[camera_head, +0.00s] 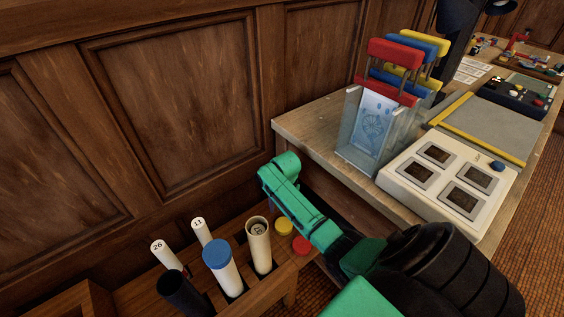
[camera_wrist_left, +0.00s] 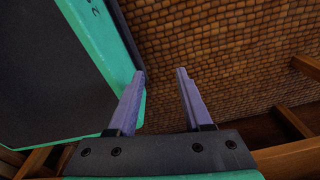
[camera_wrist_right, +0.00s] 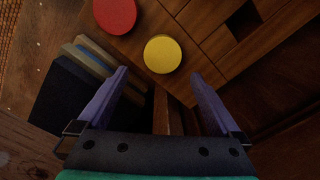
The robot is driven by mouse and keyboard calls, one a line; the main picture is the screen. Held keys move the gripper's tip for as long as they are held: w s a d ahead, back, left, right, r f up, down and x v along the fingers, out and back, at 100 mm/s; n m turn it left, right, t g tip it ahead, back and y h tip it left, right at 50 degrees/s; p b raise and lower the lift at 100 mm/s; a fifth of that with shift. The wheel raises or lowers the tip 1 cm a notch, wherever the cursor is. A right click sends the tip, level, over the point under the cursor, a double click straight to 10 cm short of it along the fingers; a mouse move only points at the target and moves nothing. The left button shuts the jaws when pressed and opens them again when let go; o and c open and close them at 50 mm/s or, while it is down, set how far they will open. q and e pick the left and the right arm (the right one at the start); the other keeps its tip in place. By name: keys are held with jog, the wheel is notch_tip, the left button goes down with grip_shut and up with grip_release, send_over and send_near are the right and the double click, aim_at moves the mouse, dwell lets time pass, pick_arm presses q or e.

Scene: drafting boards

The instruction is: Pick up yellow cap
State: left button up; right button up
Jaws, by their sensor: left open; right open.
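The yellow cap (camera_head: 284,226) is a round disc lying flat on the wooden rack, beside the red cap (camera_head: 301,246) and close to my right arm. In the right wrist view the yellow cap (camera_wrist_right: 162,54) lies just beyond the fingertips of my right gripper (camera_wrist_right: 158,75), roughly centred between them. That gripper is open and empty. The red cap (camera_wrist_right: 114,14) is up and to its left there. My left gripper (camera_wrist_left: 160,71) is open and empty over the brick-patterned floor, and is not in the head view. The right fingers are hidden in the head view.
The rack holds an open cream tube (camera_head: 259,246), a blue-capped tube (camera_head: 222,268), a dark tube (camera_head: 178,292) and white tubes numbered 26 (camera_head: 164,254) and 11 (camera_head: 201,230). A workbench (camera_head: 310,130) with a clear holder (camera_head: 371,135) and white panel (camera_head: 447,183) stands at right.

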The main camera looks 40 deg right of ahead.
aim_at(284, 224)
notch_tip(284, 224, down, 8)
jog(key=shift+w+a+r+b, duration=0.1)
jog(key=shift+a+b, duration=0.05)
jog(key=shift+b, duration=1.1)
jog(key=shift+f, duration=0.3)
pick_arm(q)
jog(key=f, duration=0.1)
jog(key=w+f, duration=0.1)
jog(key=f, duration=0.1)
jog(key=shift+w+d, duration=0.1)
jog(key=shift+w, duration=0.15)
jog(key=shift+s, duration=0.2)
pick_arm(e)
jog(key=shift+r, duration=0.1)
jog(key=c, duration=1.1)
